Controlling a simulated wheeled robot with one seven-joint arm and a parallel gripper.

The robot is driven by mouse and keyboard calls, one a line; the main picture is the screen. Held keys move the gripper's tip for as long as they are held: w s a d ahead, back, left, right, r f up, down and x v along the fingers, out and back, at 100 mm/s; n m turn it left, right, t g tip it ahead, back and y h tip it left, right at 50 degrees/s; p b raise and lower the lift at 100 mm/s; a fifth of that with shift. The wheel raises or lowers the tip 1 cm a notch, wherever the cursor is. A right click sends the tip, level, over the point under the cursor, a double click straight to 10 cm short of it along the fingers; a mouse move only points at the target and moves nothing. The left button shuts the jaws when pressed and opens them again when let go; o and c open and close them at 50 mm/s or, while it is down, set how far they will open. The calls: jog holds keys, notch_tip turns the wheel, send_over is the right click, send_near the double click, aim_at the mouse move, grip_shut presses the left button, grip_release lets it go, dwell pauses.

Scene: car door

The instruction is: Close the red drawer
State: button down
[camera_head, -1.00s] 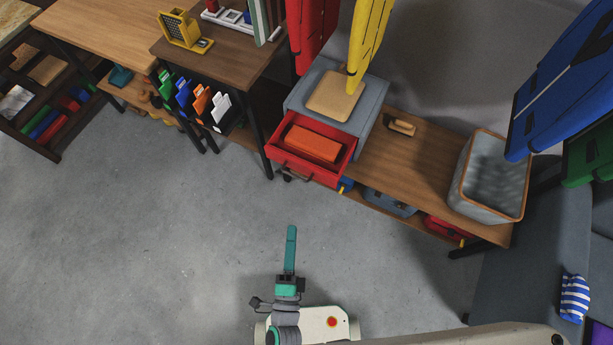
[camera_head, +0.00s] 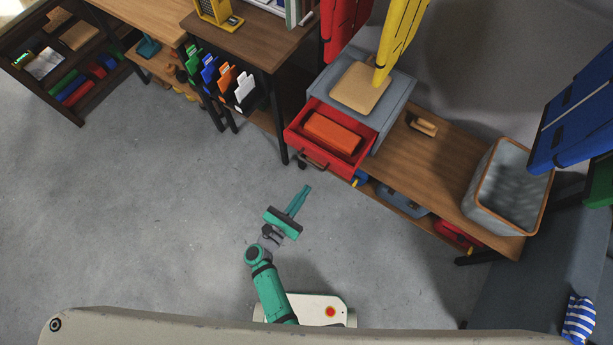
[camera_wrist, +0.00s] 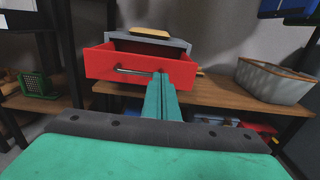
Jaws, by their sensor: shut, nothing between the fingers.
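The red drawer (camera_head: 298,152) is pulled out of a grey cabinet (camera_head: 397,96) that stands on a wooden bench. An orange-red block (camera_head: 332,135) lies inside it. In the wrist view the red drawer front (camera_wrist: 182,71) with its metal handle (camera_wrist: 134,72) faces me. My gripper (camera_head: 306,188) is shut and empty, pointing toward the drawer from in front, apart from it in the head view.
A wooden board (camera_head: 360,87) lies on the cabinet. A grey bin (camera_head: 480,215) and a wooden-handled tool (camera_head: 422,125) are on the bench (camera_head: 430,168). A desk (camera_head: 240,42) with file holders stands left. The floor (camera_head: 150,220) before the drawer is clear.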

aim_at(328, 159)
jog(key=x, duration=1.2)
jog(key=shift+r, duration=0.1)
jog(key=shift+w, duration=0.1)
